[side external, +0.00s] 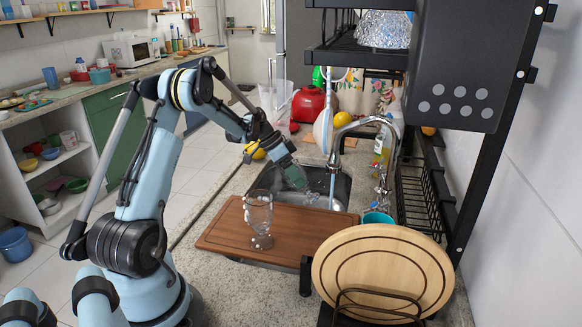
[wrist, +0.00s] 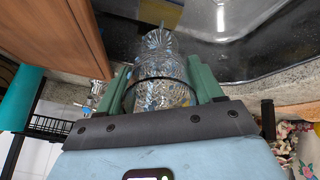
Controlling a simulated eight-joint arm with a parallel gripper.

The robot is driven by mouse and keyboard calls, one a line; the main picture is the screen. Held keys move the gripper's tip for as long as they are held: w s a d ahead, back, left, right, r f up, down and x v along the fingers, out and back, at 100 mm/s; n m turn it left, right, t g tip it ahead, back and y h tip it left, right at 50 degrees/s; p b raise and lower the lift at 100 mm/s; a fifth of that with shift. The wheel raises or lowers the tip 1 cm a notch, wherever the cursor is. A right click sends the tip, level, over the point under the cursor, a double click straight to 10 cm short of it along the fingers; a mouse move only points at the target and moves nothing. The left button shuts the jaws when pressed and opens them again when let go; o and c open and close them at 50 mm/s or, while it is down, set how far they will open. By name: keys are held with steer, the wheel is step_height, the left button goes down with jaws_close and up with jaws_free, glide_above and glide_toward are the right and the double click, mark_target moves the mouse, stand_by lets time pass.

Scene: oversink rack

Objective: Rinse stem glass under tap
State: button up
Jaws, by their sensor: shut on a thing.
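My gripper (side external: 294,176) reaches over the near left part of the sink (side external: 342,190). In the wrist view my gripper (wrist: 160,68) is shut on a clear, patterned glass (wrist: 162,84), with a green finger on each side. The glass narrows away from the wrist; its stem and foot are not clear. In the side view it is hard to make out. A second clear glass with a stem (side external: 259,208) stands upright on the brown wooden board (side external: 222,236). The chrome tap (side external: 394,150) arches over the sink, right of my gripper.
A round wooden board (side external: 382,275) stands in a dark holder at the front right. A teal cup (side external: 378,218) is behind it. The black rack (side external: 478,190) rises on the right. A red container (side external: 308,104) stands beyond the sink.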

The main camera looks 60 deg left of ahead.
steer(key=shift+s+a+r, duration=0.25)
steer(key=shift+r, duration=1.1)
steer(key=shift+s+a+r, duration=0.25)
steer(key=shift+r, duration=1.1)
steer(key=shift+s+a+r, duration=0.25)
steer(key=shift+r, duration=1.1)
